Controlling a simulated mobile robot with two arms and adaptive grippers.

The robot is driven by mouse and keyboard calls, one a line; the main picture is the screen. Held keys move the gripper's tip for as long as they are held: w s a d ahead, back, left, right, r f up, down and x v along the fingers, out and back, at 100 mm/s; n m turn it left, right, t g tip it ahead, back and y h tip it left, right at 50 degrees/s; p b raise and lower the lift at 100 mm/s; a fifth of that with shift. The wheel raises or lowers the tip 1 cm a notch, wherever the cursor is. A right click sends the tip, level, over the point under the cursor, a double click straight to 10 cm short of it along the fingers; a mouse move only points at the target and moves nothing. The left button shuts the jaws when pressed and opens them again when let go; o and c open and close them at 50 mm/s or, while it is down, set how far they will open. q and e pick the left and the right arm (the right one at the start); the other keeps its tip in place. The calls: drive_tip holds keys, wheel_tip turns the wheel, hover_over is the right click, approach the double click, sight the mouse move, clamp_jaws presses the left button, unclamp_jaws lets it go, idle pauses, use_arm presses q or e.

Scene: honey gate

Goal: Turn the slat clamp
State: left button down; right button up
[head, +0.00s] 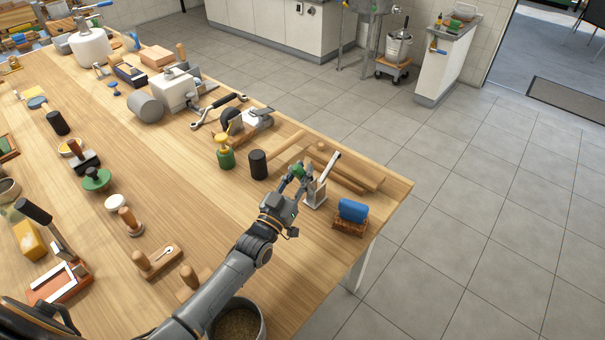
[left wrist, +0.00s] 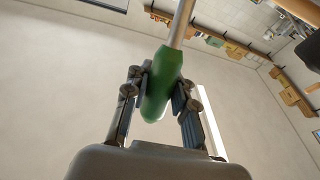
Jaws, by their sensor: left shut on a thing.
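The slat clamp looks to be the pale metal piece (head: 316,191) with an upright slanting bar, near the right end of the table. My left gripper (head: 296,177) is beside it, at its left. In the left wrist view my left gripper (left wrist: 160,92) is shut on a green handle (left wrist: 162,85), with one finger on each side. A bare shaft runs up from that handle out of the picture. In the head view the green handle (head: 299,170) is small and partly hidden by the fingers. How handle and metal piece join is unclear. My right gripper is not in view.
Wooden slats (head: 345,168) lie just behind the metal piece. A blue block on a brown basket (head: 349,224) stands at the right table edge. A black cylinder (head: 258,164) and a green bottle (head: 225,157) stand to the left. A round pot (head: 237,322) is below my left arm.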

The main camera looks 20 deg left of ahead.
use_arm(q)
drive_tip(key=shift+f, duration=0.15)
drive_tip(key=c, duration=1.1)
unclamp_jaws()
drive_tip(key=shift+s, duration=0.15)
wheel_tip(320, 180, up, 10)
drive_tip(key=shift+r, duration=0.1)
